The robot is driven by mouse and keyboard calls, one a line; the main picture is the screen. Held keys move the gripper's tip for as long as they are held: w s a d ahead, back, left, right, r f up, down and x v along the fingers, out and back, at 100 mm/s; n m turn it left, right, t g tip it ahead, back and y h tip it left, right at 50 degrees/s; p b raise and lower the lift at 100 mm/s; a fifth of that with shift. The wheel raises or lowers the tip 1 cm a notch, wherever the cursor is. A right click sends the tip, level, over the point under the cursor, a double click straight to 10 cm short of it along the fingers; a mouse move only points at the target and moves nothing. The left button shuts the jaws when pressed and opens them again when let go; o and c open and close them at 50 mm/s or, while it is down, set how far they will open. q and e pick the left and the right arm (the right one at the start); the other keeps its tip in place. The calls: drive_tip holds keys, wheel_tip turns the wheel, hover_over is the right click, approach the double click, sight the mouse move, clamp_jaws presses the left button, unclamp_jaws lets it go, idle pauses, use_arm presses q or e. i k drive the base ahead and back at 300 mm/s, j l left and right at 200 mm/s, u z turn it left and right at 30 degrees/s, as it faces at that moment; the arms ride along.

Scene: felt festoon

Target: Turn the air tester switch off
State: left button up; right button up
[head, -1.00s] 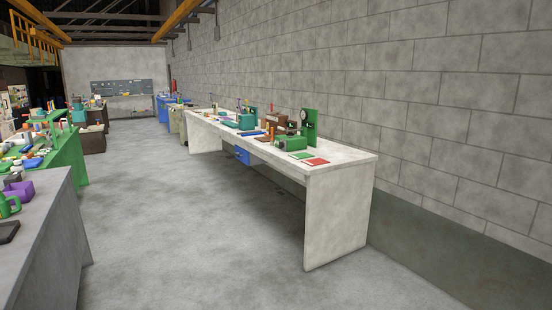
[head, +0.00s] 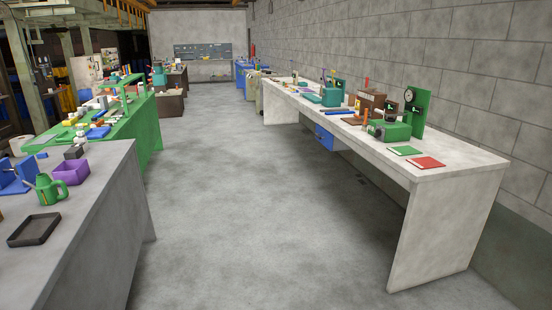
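On the white bench (head: 455,172) at the right stands a green upright panel (head: 421,113) with a round dial gauge (head: 409,95). A green box-shaped device (head: 389,130) sits at its foot. This may be the air tester, but I cannot tell for sure. No switch can be made out at this distance. Neither of my grippers is in view.
A green card (head: 405,151) and a red card (head: 428,163) lie near the bench's front end. At the left, a grey table (head: 100,190) holds a green watering can (head: 50,189), a purple bin (head: 71,172) and a dark tray (head: 34,230). The floor between (head: 240,190) is clear.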

sight(377, 133)
drive_tip(key=i+u, duration=0.35)
drive_tip(key=i, duration=1.7)
drive_tip(key=i+l+z, duration=0.1)
drive_tip(key=i+z, duration=0.2)
drive_tip(key=i, duration=0.4)
drive_tip(key=i+z, duration=0.35)
drive_tip(key=i, duration=0.3)
drive_tip(key=i+j+z, duration=0.3)
drive_tip(key=i, duration=0.4)
